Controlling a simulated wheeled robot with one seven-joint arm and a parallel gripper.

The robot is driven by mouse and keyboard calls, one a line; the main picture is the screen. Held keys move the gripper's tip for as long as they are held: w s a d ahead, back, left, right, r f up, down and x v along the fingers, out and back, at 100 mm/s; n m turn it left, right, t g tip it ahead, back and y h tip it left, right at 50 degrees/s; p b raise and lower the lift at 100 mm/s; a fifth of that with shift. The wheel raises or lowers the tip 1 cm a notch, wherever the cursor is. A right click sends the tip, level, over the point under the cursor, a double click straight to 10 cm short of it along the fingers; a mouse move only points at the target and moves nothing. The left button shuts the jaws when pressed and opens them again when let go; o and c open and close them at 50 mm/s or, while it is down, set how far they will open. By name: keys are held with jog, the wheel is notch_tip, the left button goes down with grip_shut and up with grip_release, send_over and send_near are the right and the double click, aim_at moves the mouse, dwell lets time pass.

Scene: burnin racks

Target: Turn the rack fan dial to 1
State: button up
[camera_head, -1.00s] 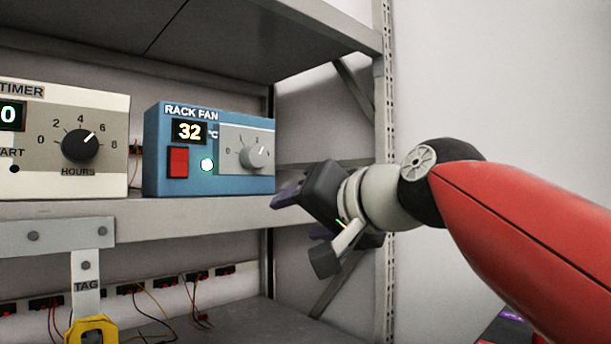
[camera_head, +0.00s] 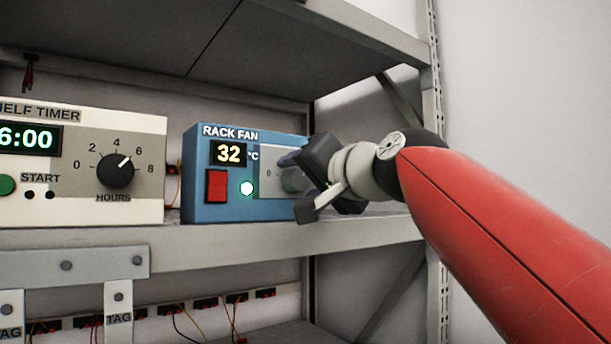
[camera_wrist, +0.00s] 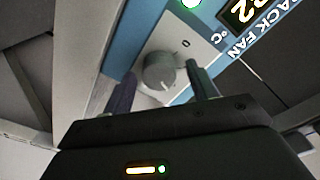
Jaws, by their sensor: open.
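The rack fan unit (camera_head: 204,196) is a blue box on the shelf, with a display reading 32 °C, a red switch (camera_head: 216,186) and a lit green-white lamp (camera_head: 247,188). My gripper (camera_head: 289,170) is in front of the dial panel. In the wrist view its two fingers (camera_wrist: 162,90) are open, one on each side of the dial, with gaps visible. I cannot tell which mark the dial points to.
A cream shelf timer (camera_head: 80,205) reading 6:00, with a black dial (camera_head: 115,171), stands left of the fan unit. The shelf (camera_head: 230,240) runs beneath both. Another shelf (camera_head: 260,40) is overhead, and a perforated upright (camera_head: 437,180) stands at right. Tags hang below the shelf edge.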

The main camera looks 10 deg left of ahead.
jog(key=c, duration=1)
jog(key=shift+n, duration=0.4)
jog(key=n+b, duration=0.2)
jog(key=n, duration=0.2)
jog(key=shift+f+n, duration=0.1)
jog(key=shift+n, duration=0.2)
jog(key=shift+n+y+b, duration=0.3)
jog(key=shift+n+b, duration=0.4)
jog(key=shift+n, duration=1.5)
jog(key=o, duration=1)
